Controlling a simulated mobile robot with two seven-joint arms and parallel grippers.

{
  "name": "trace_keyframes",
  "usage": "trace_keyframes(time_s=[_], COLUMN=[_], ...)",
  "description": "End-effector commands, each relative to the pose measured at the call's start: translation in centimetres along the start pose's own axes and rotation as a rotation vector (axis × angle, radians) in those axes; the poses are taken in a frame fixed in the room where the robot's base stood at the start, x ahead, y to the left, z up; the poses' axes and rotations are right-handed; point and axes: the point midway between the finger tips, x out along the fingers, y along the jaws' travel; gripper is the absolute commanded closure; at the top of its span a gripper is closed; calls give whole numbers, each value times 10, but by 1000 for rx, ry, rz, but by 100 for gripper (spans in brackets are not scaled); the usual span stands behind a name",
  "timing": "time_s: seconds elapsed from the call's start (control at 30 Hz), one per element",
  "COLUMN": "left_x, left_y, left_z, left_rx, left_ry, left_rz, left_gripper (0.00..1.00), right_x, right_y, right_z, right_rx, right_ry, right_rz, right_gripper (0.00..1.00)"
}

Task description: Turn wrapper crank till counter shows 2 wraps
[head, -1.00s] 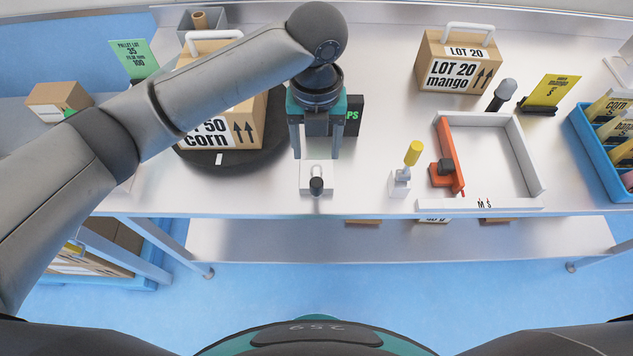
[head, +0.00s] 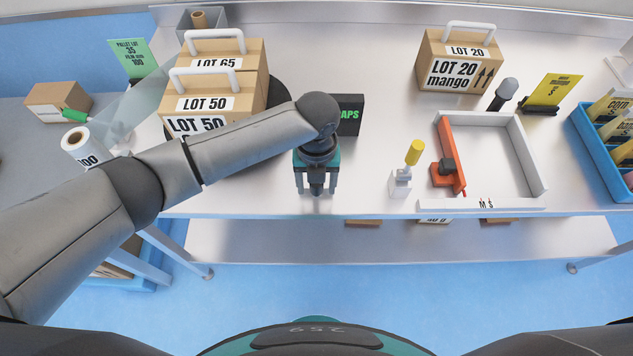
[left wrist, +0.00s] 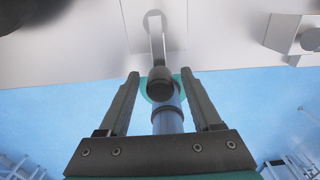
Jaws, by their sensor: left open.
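My left gripper (head: 316,188) is open and points down over the crank at the table's front edge, hiding most of it in the head view. In the left wrist view the crank's pale arm (left wrist: 157,38) reaches toward me. Its dark knob (left wrist: 161,80) sits between the open fingertips of the left gripper (left wrist: 160,88), with gaps on both sides. The wrap counter (head: 348,115) is a black display with green letters, partly behind my arm, and no number can be read. The stacked LOT 65 and LOT 50 boxes (head: 205,103) stand on the dark turntable (head: 278,108). My right gripper is out of view.
A film roll (head: 86,145) stands at the left with clear film (head: 145,105) near the boxes. A small fixture with a yellow knob (head: 413,152) and a white-walled tray (head: 530,150) are at the right. A LOT 20 mango box (head: 459,62) stands behind.

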Motion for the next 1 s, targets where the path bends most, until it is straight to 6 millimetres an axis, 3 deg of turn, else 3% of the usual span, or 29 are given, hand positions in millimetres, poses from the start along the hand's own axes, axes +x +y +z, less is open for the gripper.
trace_keyframes(time_s=[0.1,0.67,1.0], left_x=[0,-1,-1], left_y=[0,0,0], left_z=[0,0,0], left_rx=[0,-1,-1], left_ry=[0,0,0], left_rz=[0,0,0], left_gripper=[36,100,100], right_x=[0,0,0], right_y=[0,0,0], right_z=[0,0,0], right_rx=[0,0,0], right_ry=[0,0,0], right_rz=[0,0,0], right_gripper=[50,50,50])
